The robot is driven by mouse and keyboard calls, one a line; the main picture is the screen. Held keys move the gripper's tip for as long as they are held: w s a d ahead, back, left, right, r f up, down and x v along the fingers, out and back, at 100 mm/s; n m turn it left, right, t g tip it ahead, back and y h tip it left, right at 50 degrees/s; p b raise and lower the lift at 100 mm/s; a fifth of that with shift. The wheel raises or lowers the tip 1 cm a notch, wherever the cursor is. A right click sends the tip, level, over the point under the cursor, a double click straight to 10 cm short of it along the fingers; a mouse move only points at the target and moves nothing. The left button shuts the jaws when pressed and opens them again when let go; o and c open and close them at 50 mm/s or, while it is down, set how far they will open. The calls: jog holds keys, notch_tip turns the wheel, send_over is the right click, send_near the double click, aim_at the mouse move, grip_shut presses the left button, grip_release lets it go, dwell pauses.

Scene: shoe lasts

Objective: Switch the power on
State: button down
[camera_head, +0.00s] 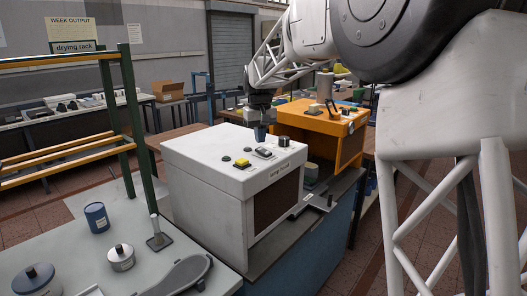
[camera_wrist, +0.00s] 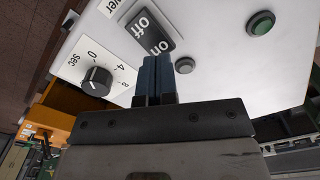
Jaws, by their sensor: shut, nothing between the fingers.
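The white machine (camera_head: 215,152) stands in the middle of the head view with controls on its top. Its dark power rocker switch (camera_wrist: 148,32), marked "off" and "on", shows in the wrist view. The switch also shows in the head view (camera_head: 264,153). My gripper (camera_wrist: 157,60) is shut and empty, its blue fingertips at the "on" end of the switch and covering part of that end. In the head view my gripper (camera_head: 260,139) points down just above the machine's top, behind the switch. I cannot tell whether the fingertips touch the switch or which way it is tipped.
Beside the switch are a black dial (camera_wrist: 97,82), a grey button (camera_wrist: 184,65) and a green button (camera_wrist: 261,25). A yellow control (camera_head: 242,163) sits nearer the front. An orange machine (camera_head: 300,117) stands behind. A grey table (camera_head: 130,220) with cans is at front left.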

aim_at(260, 149)
jog(key=shift+f, duration=1.4)
dwell(1.8)
jog(key=shift+r, duration=3.5)
jog(key=shift+s, duration=0.1)
jog(key=shift+s+d+r, duration=0.1)
jog(key=shift+s, duration=0.15)
jog(key=s+d+f+m+t, duration=0.1)
jog(key=s+d+f, duration=0.15)
jog(key=s, duration=1.05)
jog(key=s+d+f+m, duration=0.15)
jog(key=s+d, duration=0.25)
jog(key=s, duration=0.8)
jog(key=s+d+f+t, duration=0.1)
jog(key=s+d+f, duration=0.2)
jog(key=s, duration=1)
jog(key=s+d+f, duration=0.2)
jog(key=s+f, duration=0.5)
jog(key=s, duration=0.4)
jog(key=shift+s+f+m+t, duration=0.15)
jog(key=shift+s+m+t, duration=0.15)
jog(key=shift+s+m, duration=0.1)
